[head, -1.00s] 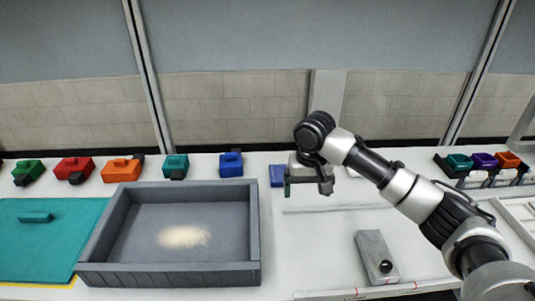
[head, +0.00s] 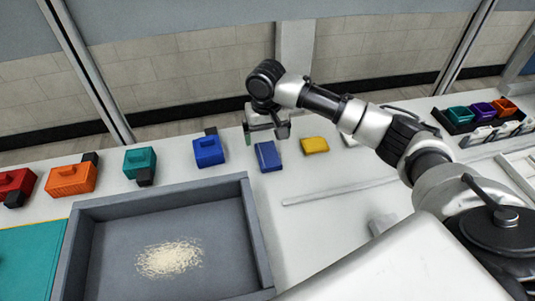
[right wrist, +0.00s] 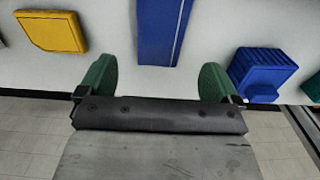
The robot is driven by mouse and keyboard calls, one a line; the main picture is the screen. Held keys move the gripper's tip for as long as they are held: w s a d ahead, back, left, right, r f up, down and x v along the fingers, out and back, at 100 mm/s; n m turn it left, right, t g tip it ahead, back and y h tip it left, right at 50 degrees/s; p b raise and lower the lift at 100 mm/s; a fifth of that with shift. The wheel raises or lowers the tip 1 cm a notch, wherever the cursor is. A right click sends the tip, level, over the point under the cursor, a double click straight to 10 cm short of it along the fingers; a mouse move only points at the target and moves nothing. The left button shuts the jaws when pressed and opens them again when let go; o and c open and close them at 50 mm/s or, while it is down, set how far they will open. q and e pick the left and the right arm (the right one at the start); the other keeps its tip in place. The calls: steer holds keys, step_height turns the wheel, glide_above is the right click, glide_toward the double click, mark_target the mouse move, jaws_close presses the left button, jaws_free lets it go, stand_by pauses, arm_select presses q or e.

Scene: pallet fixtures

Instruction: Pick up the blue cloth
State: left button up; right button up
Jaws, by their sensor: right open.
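The blue cloth (head: 267,156), a small flat folded block, lies on the white table right of the blue lidded box (head: 209,151). My right gripper (head: 266,135) is open and empty just beyond the cloth, near the table's back edge. In the right wrist view, the cloth (right wrist: 160,30) is at the top centre, ahead of the gap between the green fingertips of the right gripper (right wrist: 158,78). The fingers appear apart from it. My left gripper is not in view.
A yellow cloth (head: 314,145) lies right of the blue one. A grey tray (head: 258,240) holding a pale grainy pile stands in front. Orange (head: 72,180) and teal (head: 140,161) boxes line the back left. A dark rack (head: 455,122) stands at the right.

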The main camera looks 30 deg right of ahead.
mark_target(267, 149)
steer(key=shift+f+p, duration=0.3)
steer(key=shift+f, duration=2.5)
steer(key=c, duration=1)
steer(key=shift+r, duration=0.15)
step_height(267, 149, up, 4)
steer(key=shift+w+f, duration=0.1)
steer(key=s+d+r, duration=0.5)
steer(key=s+r, duration=0.2)
steer(key=s, duration=0.3)
steer(key=shift+s+b, duration=0.35)
